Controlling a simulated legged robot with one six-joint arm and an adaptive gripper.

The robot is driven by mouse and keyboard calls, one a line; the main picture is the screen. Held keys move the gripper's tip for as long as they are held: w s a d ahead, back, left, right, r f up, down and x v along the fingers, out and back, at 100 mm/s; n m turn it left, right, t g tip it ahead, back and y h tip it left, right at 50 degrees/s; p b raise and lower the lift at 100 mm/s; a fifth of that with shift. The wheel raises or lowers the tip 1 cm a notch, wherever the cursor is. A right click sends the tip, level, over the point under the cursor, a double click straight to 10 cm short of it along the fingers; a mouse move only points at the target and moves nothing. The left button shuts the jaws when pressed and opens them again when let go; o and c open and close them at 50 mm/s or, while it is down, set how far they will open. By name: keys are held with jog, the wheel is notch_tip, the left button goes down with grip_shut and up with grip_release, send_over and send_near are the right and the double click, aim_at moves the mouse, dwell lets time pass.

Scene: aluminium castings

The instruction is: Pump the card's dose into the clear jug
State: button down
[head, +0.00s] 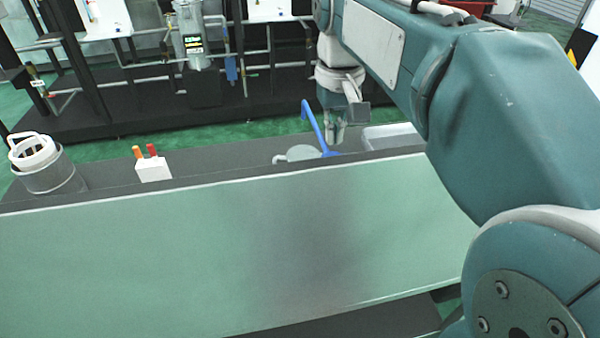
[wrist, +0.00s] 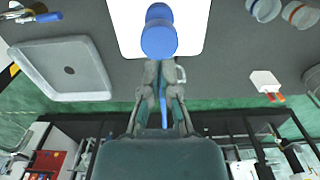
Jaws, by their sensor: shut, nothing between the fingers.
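My gripper (head: 335,138) is shut and empty; in the wrist view its fingers (wrist: 161,72) point at a blue rounded pump-like top (wrist: 158,38). In the head view a slanted blue part (head: 315,125) stands just left of my fingers; whether they touch it is unclear. A grey round piece with a small handle (head: 297,154) shows beside it, mostly hidden by the bench edge. A clear round vessel (head: 60,183) with a white ring and handle stands at far left. No readable dose card shows.
A white block with orange and red sticks (head: 152,168) stands left of centre. A pale tray (head: 392,135) is at right; the wrist view shows its drain. A white sheet (wrist: 195,25) lies behind the blue top. Lidded jars (wrist: 300,13) show in the wrist view.

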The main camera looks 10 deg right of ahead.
notch_tip(320, 180, up, 5)
jog(key=shift+f, duration=0.1)
dwell(0.4)
dwell(0.3)
